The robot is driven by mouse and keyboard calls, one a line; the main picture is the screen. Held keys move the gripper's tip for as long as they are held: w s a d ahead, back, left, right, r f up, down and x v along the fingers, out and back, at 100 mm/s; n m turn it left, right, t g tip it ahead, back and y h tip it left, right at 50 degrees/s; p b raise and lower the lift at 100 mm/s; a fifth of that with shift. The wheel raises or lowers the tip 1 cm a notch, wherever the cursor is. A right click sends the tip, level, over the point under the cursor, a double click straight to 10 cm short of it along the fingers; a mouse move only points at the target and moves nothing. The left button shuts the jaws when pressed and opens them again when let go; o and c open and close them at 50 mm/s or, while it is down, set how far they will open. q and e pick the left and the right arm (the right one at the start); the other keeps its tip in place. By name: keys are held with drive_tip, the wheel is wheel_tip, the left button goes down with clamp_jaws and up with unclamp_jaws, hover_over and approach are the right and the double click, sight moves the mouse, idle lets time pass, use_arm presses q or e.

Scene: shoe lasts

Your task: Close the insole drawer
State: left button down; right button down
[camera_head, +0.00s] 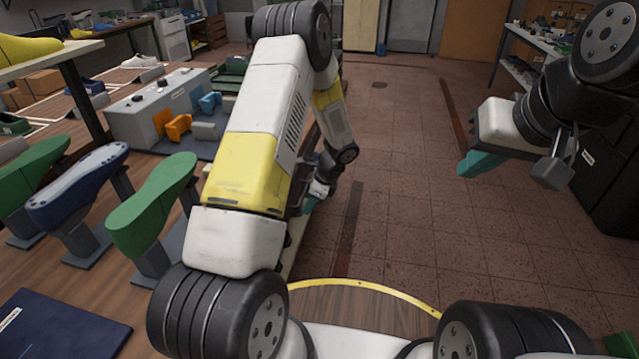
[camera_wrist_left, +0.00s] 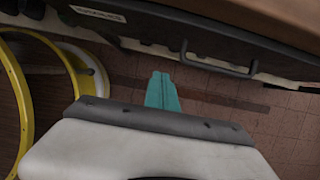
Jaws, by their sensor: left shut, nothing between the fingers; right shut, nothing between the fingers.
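In the left wrist view, a dark drawer front (camera_wrist_left: 170,32) runs across the top under the bench, with a bar handle (camera_wrist_left: 222,64) and a small pale label too small to read. How far the drawer stands open cannot be told. My left gripper (camera_wrist_left: 162,92) has its teal fingers shut together and empty. They are near the drawer front and left of the handle; contact is unclear. In the head view, my left gripper (camera_head: 308,203) is low beside the bench edge, and my left arm hides the drawer. My right gripper (camera_head: 470,166) is shut and empty over open floor.
Green and blue shoe lasts (camera_head: 150,205) stand on the wooden bench (camera_head: 180,82) at left. A grey box (camera_head: 158,108) with orange and blue blocks stands behind them. A dark blue folder (camera_head: 62,328) lies at the near left. The tiled floor (camera_head: 430,215) is clear.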

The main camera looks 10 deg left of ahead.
use_arm(q)
drive_tip(key=a+f, duration=0.4)
drive_tip(key=a, duration=0.1)
drive_tip(key=shift+a+f, duration=0.25)
drive_tip(key=shift+a, duration=0.15)
